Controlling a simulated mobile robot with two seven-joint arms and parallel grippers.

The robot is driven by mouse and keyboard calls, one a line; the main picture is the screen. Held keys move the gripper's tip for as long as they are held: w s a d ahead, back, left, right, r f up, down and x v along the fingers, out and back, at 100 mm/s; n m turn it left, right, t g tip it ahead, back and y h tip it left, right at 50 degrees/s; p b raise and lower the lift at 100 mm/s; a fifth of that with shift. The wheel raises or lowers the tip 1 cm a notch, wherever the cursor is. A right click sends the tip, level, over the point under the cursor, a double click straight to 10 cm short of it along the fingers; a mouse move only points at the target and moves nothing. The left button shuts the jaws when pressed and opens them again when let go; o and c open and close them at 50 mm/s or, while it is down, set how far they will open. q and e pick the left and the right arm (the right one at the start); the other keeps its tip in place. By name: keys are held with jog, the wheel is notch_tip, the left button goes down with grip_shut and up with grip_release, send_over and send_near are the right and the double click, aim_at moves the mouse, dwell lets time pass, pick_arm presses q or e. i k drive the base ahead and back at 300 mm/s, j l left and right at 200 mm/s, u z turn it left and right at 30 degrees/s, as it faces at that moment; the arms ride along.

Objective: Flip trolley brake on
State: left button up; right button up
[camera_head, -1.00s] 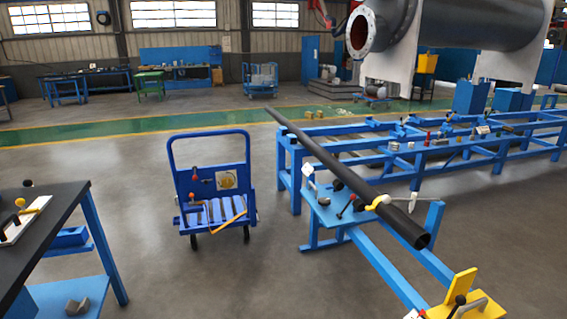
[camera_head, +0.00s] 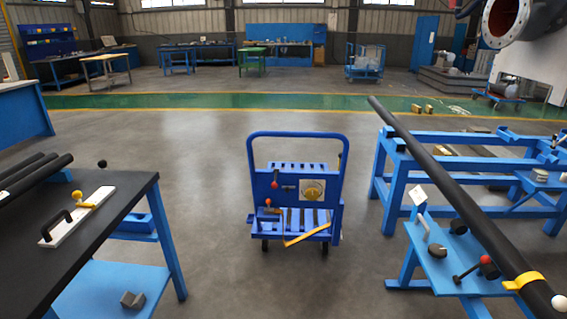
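The blue trolley (camera_head: 297,190) stands upright on the floor in the middle of the head view, with its tall loop handle at the top. Its panel carries a red-knobbed lever (camera_head: 275,179), a second lever with an orange-red knob (camera_head: 268,203), and a round yellow dial on a pale plate (camera_head: 313,190). A yellow bar (camera_head: 306,236) slants across its low front. I cannot tell which part is the brake or how it is set. Dark wheels show beneath. Neither of my grippers is in view.
A dark-topped bench (camera_head: 110,215) with black bars and a white handled plate stands at left. A blue frame (camera_head: 455,265) bearing a long black pipe (camera_head: 465,215) stands at right. Open floor (camera_head: 215,235) lies around the trolley, and a green floor strip (camera_head: 220,101) crosses behind.

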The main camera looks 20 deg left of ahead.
aim_at(274, 185)
jog(key=i+j+z, duration=0.25)
jog(key=i+j, duration=0.3)
jog(key=i+j+z, duration=0.25)
jog(key=i+j, duration=0.2)
jog(key=j, duration=0.2)
